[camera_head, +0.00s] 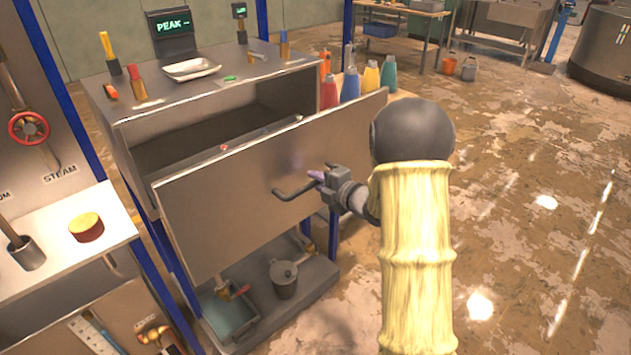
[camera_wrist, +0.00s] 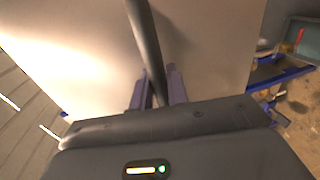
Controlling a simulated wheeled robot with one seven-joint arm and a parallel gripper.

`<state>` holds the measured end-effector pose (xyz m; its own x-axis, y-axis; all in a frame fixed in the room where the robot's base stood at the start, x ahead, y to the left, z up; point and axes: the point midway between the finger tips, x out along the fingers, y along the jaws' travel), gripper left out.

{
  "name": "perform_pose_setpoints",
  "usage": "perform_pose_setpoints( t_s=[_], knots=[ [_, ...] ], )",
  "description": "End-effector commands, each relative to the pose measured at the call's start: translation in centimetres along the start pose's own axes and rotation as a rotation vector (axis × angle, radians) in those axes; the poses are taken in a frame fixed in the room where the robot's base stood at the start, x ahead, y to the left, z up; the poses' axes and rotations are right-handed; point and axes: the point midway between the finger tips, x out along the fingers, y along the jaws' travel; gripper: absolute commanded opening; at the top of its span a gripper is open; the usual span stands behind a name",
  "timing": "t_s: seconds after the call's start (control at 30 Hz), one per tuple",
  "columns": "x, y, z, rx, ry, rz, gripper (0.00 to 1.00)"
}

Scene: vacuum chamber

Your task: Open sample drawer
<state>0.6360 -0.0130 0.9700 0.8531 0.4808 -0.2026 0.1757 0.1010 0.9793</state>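The sample drawer has a wide, flat metal front (camera_head: 235,195) that stands out from the cabinet (camera_head: 120,115) and tilts a little in the picture. A dark gap shows behind its top edge, so the drawer is partly open. Its dark bar handle (camera_head: 290,193) sticks out from the front. My gripper (camera_head: 322,180) is at the right part of this handle. In the wrist view, the handle (camera_wrist: 145,35) runs between the two purple fingers of my gripper (camera_wrist: 158,88), which are closed against it. The drawer front (camera_wrist: 80,40) fills most of that view.
A white tray (camera_head: 191,69) and tools sit on the cabinet top. Several coloured bottles (camera_head: 350,85) stand behind the drawer's right end. A grey pot (camera_head: 284,276) stands on the low shelf beneath. A side bench (camera_head: 108,215) is at left. The floor at right is clear.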

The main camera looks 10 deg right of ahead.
Motion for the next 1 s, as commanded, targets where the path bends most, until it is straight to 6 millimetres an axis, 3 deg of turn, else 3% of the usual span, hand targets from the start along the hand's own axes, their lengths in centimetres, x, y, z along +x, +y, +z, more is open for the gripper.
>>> perform_pose_setpoints(
  t_s=[0.03, 0.1, 0.53, 0.67, 1.0],
  knots=[
    [0.0, -0.1, 0.0, 0.001, 0.000, -0.003, 0.24],
    [0.0, -0.1, 0.0, 0.000, 0.000, -0.003, 0.35],
    [-0.9, -0.1, 0.1, -0.001, -0.001, -0.001, 0.35],
    [-2.8, -0.1, 0.1, 0.000, -0.003, 0.000, 0.35],
    [-9.5, -0.1, 0.1, 0.000, -0.004, 0.000, 0.35]
  ],
)
